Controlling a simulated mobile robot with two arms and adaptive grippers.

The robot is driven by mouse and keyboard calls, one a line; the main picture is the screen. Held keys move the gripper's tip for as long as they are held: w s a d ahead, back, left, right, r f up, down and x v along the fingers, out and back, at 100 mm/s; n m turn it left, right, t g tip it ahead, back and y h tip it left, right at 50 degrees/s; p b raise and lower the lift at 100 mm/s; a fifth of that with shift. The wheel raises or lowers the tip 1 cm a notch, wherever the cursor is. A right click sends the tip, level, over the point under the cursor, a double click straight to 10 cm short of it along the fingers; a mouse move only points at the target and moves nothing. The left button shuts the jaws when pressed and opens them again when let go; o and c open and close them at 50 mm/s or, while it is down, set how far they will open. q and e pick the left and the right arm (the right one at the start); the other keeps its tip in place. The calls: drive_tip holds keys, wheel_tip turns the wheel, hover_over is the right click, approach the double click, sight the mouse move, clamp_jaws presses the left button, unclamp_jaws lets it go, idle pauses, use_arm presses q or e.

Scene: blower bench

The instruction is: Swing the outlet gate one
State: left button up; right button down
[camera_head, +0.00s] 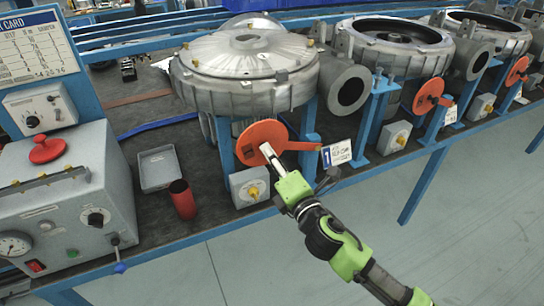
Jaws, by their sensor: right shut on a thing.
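Outlet gate one is an orange-red disc (258,133) with a bar-like arm reaching right, below the first blower (245,62). A white card (337,153) with a blue "1" hangs just right of it. My right gripper (267,150), on a green and black arm from the lower right, is shut on the gate at the lower part of its disc. Its fingertips cover part of the disc, so the exact hold is hidden. My left gripper is not in view.
A grey switch box with a yellow knob (252,188) sits just below the gate. A red cup (182,198), a grey tray (158,168) and a control box (70,210) stand left. Blue posts (372,120) and two more blowers stand right.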

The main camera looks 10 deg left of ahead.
drive_tip(key=c, duration=1.8)
unclamp_jaws()
drive_tip(key=shift+f, duration=0.2)
drive_tip(key=v, duration=1.2)
